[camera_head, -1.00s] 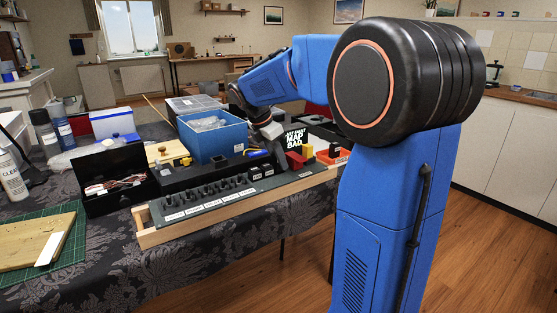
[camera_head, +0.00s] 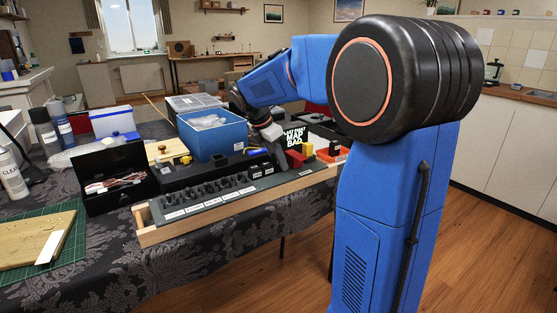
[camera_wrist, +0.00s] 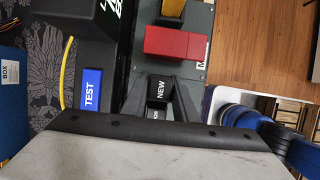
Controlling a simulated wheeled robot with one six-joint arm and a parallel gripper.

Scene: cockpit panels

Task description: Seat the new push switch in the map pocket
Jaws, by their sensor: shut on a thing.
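The new push switch is a black block labelled NEW (camera_wrist: 158,90), seen in the wrist view between the two dark fingers of my gripper (camera_wrist: 160,88). My gripper is shut on it, over the dark grey panel. A red block (camera_wrist: 174,43) stands just ahead of the fingers in the wrist view. A label starting with M lies beside it. The map pocket itself cannot be made out.
A blue TEST block (camera_wrist: 91,91) is left of my gripper in the wrist view. A blue bin (camera_head: 213,138) stands behind the panel. A yellow block (camera_head: 307,151) and an orange tray (camera_head: 329,157) are to the right. Several black switches line the panel.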

